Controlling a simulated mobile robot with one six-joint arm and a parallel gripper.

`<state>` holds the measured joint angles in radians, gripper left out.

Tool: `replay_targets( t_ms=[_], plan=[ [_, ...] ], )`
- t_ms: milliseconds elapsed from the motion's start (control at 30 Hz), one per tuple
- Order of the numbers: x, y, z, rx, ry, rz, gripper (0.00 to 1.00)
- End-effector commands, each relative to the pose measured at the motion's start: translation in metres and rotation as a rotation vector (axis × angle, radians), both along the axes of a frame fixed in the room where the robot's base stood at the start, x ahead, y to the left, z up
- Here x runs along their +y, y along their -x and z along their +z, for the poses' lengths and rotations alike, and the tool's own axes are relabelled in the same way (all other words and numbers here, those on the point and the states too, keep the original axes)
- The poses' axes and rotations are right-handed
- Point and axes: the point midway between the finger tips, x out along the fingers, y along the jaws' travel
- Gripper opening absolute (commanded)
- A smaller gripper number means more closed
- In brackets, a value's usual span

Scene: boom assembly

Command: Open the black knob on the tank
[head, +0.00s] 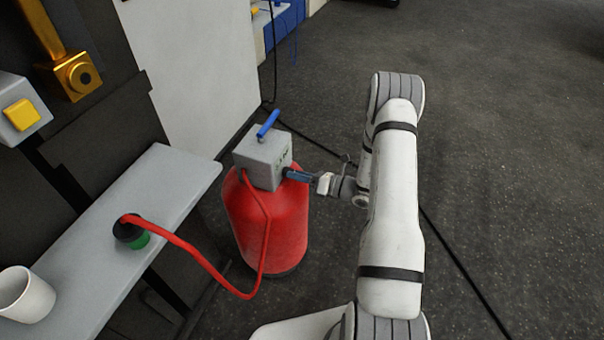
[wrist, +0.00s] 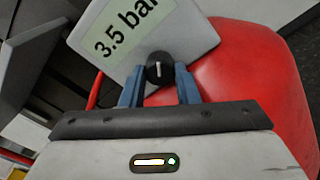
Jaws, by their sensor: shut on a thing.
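The red tank (head: 268,225) stands on the floor with a grey box (head: 262,160) on top, which has a blue lever (head: 268,124) on its upper face. The black knob (wrist: 159,68) sits on the face of the grey box, below a label reading "3.5 bar" (wrist: 130,27). A white mark on the knob points roughly up in the wrist view. My gripper (head: 290,174) reaches the box from the right. Its blue fingers, also in the wrist view (wrist: 159,84), are on either side of the knob and shut on it. In the head view the fingers hide the knob.
A red hose (head: 190,252) runs from the box to a black and green fitting (head: 132,232) on the grey shelf (head: 100,255) at left. A white cup (head: 25,295) stands on the shelf. A black cable (head: 455,260) crosses the floor. Open floor lies at right.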

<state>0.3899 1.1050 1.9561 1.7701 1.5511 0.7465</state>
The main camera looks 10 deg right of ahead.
Motion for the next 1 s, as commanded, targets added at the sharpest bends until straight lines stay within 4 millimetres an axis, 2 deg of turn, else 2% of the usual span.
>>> replay_targets(
  t_ms=[333,367,633,867,1000],
  plan=[
    [0.004,0.003,-0.003,0.010,-0.002,0.011,0.05],
    [0.004,0.003,-0.003,0.010,-0.002,0.011,0.29],
    [0.002,0.002,-0.001,0.005,-0.001,0.005,0.50],
    [0.000,0.001,-0.001,0.003,0.000,0.003,0.50],
    [-0.012,0.008,0.000,0.004,-0.001,-0.002,0.50]
  ],
)
